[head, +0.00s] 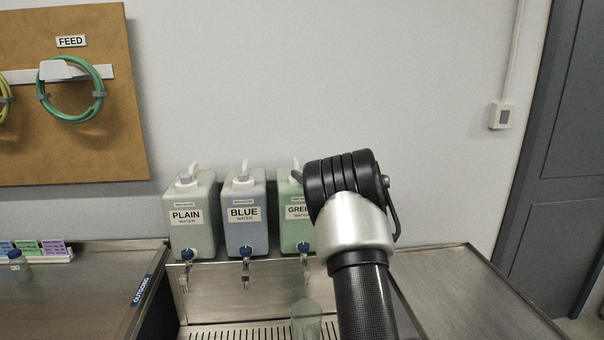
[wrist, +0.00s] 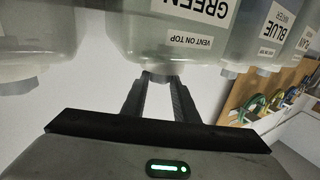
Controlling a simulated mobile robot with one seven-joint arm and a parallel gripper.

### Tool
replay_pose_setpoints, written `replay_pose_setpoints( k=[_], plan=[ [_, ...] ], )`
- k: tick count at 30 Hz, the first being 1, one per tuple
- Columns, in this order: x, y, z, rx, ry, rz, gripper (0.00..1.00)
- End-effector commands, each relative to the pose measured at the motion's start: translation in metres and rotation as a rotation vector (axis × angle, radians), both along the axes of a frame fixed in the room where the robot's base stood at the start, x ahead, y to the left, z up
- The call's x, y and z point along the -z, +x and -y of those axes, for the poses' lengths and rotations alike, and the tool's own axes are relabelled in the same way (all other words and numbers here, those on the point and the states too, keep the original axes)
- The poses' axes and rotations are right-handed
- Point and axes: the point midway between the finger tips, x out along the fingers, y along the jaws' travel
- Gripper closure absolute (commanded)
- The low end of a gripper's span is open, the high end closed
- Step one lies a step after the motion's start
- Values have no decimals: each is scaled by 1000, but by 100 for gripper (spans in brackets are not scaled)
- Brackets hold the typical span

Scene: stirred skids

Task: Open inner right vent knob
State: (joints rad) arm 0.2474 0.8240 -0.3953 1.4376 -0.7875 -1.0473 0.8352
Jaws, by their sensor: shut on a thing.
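The green-water jug (head: 289,204) stands third from the left in the head view, partly hidden by my arm. In the wrist view, which looks upside down, the jug (wrist: 150,45) is large at the top, with its vent knob (wrist: 159,76) pointing down in the picture. My gripper (wrist: 158,84) has its two fingers on either side of this knob and is shut on it. The fingers hide part of the knob, so its turn cannot be told. In the head view my gripper is hidden behind my arm.
The blue-water jug (head: 245,216) and plain-water jug (head: 191,220) stand to the left. Another jug (wrist: 40,35) shows in the wrist view on the green jug's other side. A clear cup (head: 307,322) stands on the drain grate below. The steel counter (head: 470,295) at right is clear.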

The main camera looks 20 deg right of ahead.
Motion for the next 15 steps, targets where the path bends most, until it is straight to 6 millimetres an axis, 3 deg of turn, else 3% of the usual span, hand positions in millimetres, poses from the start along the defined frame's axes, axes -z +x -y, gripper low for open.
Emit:
replay_pose_setpoints(
  k=[15],
  plan=[
    [-1,4,11,-370,-4,-1,96]
  ],
)
